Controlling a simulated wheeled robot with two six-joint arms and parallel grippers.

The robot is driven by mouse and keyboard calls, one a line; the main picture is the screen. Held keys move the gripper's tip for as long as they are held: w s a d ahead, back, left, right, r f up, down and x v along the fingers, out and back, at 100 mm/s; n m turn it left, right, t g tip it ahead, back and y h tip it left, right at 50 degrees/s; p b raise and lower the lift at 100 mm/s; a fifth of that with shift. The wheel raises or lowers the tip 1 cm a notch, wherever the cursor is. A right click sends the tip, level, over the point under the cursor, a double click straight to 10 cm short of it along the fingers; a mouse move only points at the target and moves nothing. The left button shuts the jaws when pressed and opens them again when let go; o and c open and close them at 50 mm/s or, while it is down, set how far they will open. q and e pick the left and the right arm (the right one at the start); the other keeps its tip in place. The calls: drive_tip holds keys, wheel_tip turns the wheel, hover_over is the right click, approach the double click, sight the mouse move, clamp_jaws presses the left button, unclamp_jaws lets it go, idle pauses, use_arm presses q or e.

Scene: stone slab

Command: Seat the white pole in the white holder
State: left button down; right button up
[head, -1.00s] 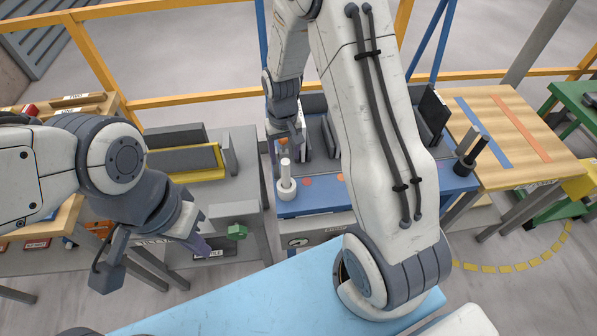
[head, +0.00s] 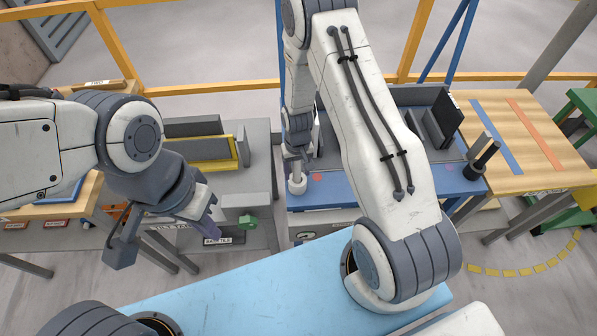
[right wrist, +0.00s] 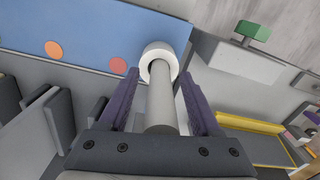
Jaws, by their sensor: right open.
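The white pole (right wrist: 161,105) stands between the two purple fingers of my right gripper (right wrist: 160,100) in the right wrist view. The fingers are open, with a gap on each side of the pole. The pole's far end meets the ring-shaped white holder (right wrist: 150,50); how deep it sits there I cannot tell. In the head view my right gripper (head: 298,158) is directly above the white holder (head: 297,187) and hides most of the pole. My left gripper (head: 207,228) hangs at the left, away from both; its finger gap is not clear.
The holder stands on a blue tabletop (head: 330,195) with coloured dots. A grey bench with a yellow-edged tray (head: 238,150) and green block (head: 249,221) is at left. A wooden table (head: 510,150) is at right.

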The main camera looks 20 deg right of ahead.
clamp_jaws()
drive_tip(key=shift+r, duration=0.1)
